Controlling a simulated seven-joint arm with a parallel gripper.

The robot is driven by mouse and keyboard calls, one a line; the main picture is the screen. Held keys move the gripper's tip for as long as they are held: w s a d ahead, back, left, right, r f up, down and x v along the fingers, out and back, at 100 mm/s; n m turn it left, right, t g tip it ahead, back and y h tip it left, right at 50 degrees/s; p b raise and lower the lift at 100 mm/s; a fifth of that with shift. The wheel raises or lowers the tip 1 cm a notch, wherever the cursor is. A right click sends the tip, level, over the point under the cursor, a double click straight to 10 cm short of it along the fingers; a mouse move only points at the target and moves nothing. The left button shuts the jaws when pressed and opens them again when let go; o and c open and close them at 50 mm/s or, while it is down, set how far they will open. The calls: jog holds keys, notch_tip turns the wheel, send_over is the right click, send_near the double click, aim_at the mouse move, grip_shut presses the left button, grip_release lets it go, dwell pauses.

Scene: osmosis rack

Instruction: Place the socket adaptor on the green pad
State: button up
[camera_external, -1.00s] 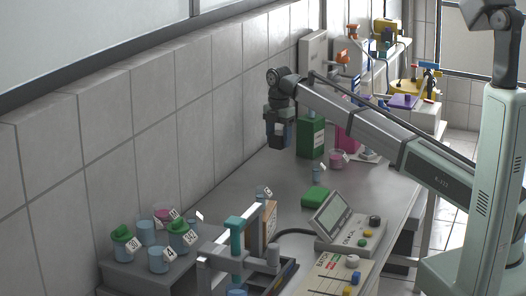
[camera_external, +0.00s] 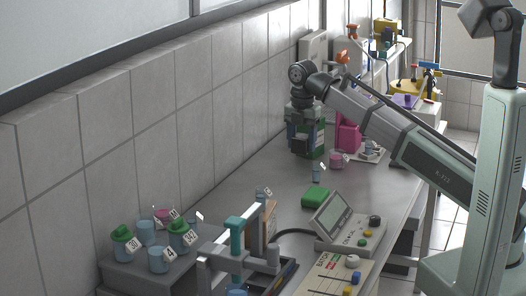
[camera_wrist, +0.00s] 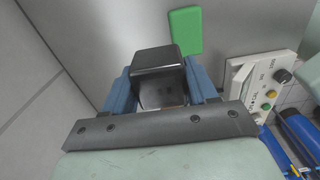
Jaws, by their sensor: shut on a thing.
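My gripper (camera_external: 301,146) is shut on a dark, boxy socket adaptor (camera_wrist: 158,72), which shows between the two blue fingers in the wrist view. In the external view the gripper hangs above the bench, in front of the green box, and the adaptor is hard to make out there. The green pad (camera_external: 318,197) lies flat on the bench, closer to the camera than the gripper and a little to its right. The pad also shows in the wrist view (camera_wrist: 185,31), just beyond the adaptor, bare and apart from it.
A console with a tilted screen (camera_external: 352,228) stands right beside the pad. A small blue vial (camera_external: 316,173) and a pink-filled beaker (camera_external: 337,160) stand behind the pad. Labelled jars (camera_external: 158,258) and a clamp stand (camera_external: 237,245) are at the front left. The tiled wall runs along the left.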

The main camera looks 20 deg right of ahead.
send_near(316, 193)
jog(key=shift+w+f, duration=0.1)
jog(key=shift+f, duration=2.9)
jog(key=shift+f, duration=0.1)
jog(key=o, duration=1.1)
notch_tip(316, 193, up, 12)
jog(key=shift+r, duration=0.1)
